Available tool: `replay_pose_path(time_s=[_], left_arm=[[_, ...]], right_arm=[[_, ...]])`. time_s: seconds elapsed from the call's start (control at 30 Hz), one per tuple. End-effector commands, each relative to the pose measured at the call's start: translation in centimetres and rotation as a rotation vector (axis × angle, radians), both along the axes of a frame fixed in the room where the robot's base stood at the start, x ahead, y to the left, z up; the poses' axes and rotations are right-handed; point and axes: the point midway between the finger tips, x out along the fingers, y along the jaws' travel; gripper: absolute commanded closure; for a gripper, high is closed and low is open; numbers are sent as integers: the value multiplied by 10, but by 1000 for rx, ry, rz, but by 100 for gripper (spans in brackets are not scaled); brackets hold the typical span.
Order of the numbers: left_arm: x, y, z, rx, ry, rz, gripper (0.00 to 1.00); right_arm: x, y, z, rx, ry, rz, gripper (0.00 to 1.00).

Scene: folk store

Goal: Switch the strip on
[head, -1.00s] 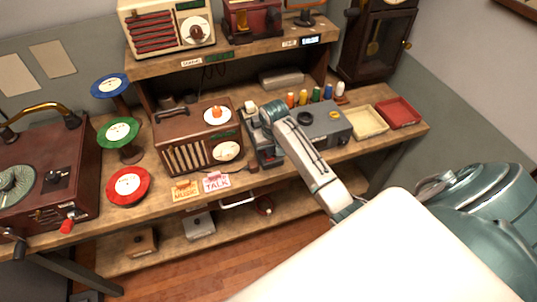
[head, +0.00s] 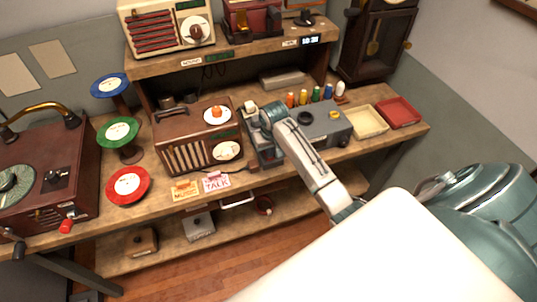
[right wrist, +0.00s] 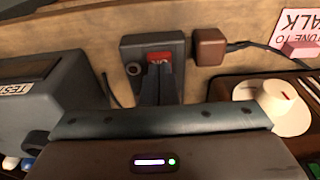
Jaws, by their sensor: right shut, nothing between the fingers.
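The power strip (right wrist: 131,49) is a dark grey block lying on the bench in the right wrist view. It has a red rocker switch (right wrist: 165,53) with pale marks and a round socket to the left of it. My right gripper (right wrist: 159,68) is shut and empty, its dark fingertips over the switch's near edge. I cannot tell whether they touch or press it, or which way the rocker is tilted. In the head view my right gripper (head: 262,153) is low between the brown radio and the grey tester, and the strip is mostly hidden. My left gripper is out of view.
A brown plug (right wrist: 209,46) with a dark cable lies right of the strip. The brown radio (head: 190,155) and the grey tester (head: 325,125) stand close on either side. Talk (head: 216,182) and music (head: 185,191) cards lie at the bench front.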

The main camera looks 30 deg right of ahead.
Motion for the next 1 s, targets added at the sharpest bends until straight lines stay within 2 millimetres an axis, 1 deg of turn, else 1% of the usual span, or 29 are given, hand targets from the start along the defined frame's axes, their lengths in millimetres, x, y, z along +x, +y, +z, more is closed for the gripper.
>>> replay_pose_path(time_s=[0.63,0.77,1.0], left_arm=[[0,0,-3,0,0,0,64],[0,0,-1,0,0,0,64],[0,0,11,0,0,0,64]], right_arm=[[0,0,-10,0,1,0,100],[0,0,-6,0,0,0,100],[0,0,14,0,0,0,100]])
